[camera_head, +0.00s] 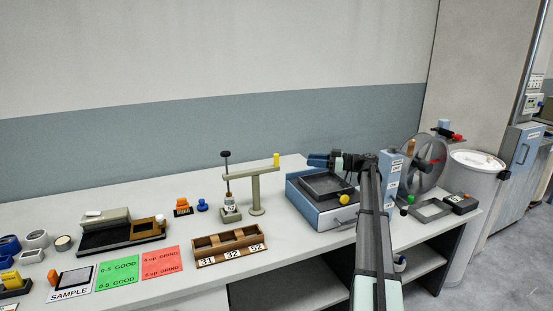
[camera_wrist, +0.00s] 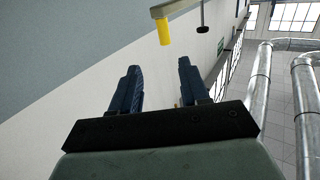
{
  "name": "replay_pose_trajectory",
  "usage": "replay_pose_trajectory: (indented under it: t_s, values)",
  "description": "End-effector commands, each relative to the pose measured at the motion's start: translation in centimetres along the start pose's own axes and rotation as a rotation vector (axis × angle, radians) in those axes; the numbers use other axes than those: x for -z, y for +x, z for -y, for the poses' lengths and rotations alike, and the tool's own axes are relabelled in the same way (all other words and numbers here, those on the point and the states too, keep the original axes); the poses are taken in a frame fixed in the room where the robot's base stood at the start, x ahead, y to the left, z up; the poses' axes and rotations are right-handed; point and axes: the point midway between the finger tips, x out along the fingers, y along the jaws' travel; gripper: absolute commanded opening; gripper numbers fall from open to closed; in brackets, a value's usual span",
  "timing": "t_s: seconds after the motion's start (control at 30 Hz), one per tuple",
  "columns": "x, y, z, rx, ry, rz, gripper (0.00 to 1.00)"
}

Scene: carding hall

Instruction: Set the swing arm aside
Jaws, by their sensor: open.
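The swing arm (camera_head: 252,169) is a beige bar on top of an upright post, with a yellow peg (camera_head: 276,159) at its right end. Its left end reaches across a thin rod with a black knob (camera_head: 225,154), which rises from a small grey block marked 52 (camera_head: 231,213). In the wrist view the yellow peg (camera_wrist: 164,31) and part of the bar (camera_wrist: 176,7) show beyond the fingertips. My gripper (camera_head: 316,160) is open and empty, to the right of the peg and apart from it. Its two blue fingers (camera_wrist: 158,68) show in the wrist view.
A blue box with a black tray (camera_head: 326,185) stands below my gripper. A spoked wheel (camera_head: 424,162) stands at right.

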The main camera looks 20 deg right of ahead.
Motion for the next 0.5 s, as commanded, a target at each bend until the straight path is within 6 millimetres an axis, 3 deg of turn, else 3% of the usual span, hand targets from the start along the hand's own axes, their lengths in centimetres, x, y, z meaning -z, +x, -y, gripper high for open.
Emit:
replay_pose_trajectory:
  t_s: [0.27, 0.5]
  values:
    - [0.2, 2.7, 0.5, 0.030, -0.016, -0.019, 0.45]
    - [0.2, 6.6, 0.7, 0.030, -0.015, -0.017, 0.45]
